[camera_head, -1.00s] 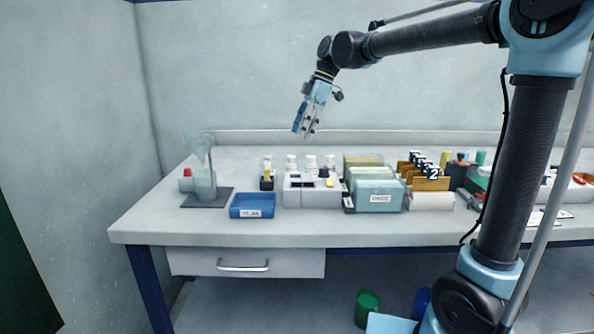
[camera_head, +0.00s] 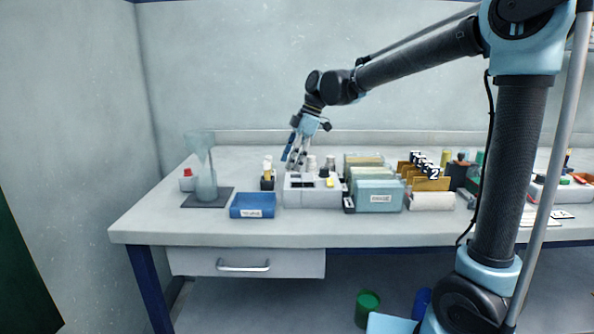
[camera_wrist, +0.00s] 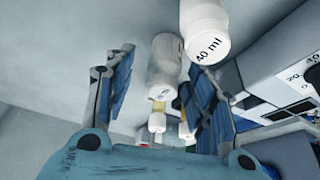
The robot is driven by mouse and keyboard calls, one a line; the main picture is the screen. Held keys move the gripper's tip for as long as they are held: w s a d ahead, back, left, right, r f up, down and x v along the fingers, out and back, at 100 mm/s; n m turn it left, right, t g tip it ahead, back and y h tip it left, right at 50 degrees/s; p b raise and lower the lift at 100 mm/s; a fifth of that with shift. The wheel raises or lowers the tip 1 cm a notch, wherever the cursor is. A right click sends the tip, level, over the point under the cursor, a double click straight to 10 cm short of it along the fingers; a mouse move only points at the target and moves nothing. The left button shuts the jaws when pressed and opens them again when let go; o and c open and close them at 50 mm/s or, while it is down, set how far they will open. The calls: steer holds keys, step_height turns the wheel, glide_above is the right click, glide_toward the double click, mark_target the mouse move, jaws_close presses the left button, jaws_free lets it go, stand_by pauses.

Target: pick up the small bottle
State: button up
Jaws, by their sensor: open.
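Several small white bottles stand in a row behind the grey device; one of them (camera_head: 311,162) shows just right of my gripper (camera_head: 296,160) in the head view. In the wrist view a white bottle (camera_wrist: 165,70) lies between the two blue-padded fingers of my gripper (camera_wrist: 160,85), with a visible gap to the left finger. I cannot tell whether the right finger touches it. A larger-looking white bottle marked "40 ml" (camera_wrist: 206,35) is beside it at upper right. A smaller bottle with a yellow band (camera_wrist: 157,121) shows below. My gripper is open and points down.
The grey device (camera_head: 312,191) stands right in front of the bottles. A black holder (camera_head: 267,183), a blue tray (camera_head: 252,206) and a glass funnel vessel (camera_head: 205,182) are to the left. File boxes (camera_head: 376,193) stand close on the right. The table's left front is clear.

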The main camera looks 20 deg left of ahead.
steer(key=c, duration=1.1)
